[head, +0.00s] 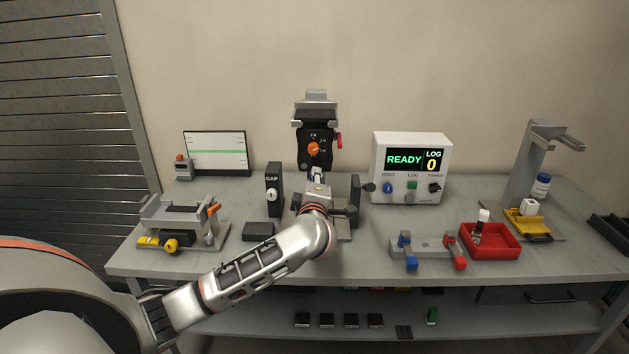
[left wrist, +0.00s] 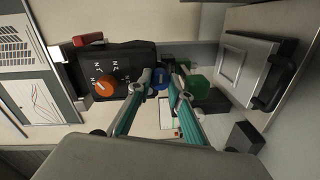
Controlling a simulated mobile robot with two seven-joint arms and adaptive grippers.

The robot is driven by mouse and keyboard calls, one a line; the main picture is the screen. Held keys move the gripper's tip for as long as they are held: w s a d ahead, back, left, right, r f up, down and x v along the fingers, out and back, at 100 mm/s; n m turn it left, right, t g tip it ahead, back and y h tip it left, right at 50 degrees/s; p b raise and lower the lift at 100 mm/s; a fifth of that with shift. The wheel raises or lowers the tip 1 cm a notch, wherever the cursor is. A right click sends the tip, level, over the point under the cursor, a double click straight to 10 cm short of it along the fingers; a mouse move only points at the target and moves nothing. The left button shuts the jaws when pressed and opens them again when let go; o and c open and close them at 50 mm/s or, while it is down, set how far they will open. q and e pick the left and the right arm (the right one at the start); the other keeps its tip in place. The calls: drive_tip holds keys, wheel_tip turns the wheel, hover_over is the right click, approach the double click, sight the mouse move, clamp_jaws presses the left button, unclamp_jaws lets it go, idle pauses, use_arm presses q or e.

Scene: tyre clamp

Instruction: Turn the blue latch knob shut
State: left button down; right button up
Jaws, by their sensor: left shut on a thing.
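My left gripper (head: 318,178) reaches in from the left to the black tyre clamp unit (head: 303,130) in the middle of the bench. In the left wrist view the gripper (left wrist: 162,77) has its two teal-sided fingers on either side of the blue latch knob (left wrist: 160,79), shut on it. The knob's turned angle cannot be read. A green knob (left wrist: 198,87) sits just to the right of the fingers there. The unit's orange dial (head: 313,149) also shows in the wrist view (left wrist: 100,89). In the head view the gripper and forearm mostly hide the blue knob. My right gripper is not in view.
A READY display box (head: 410,165), a red tray (head: 491,253) and a fixture with blue and red ends (head: 425,250) are to the right. A grey fixture (head: 180,222) is at left.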

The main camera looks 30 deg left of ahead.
use_arm(q)
drive_tip(key=c, duration=1.8)
unclamp_jaws()
drive_tip(key=shift+d+f, duration=0.1)
drive_tip(key=v, duration=0.8)
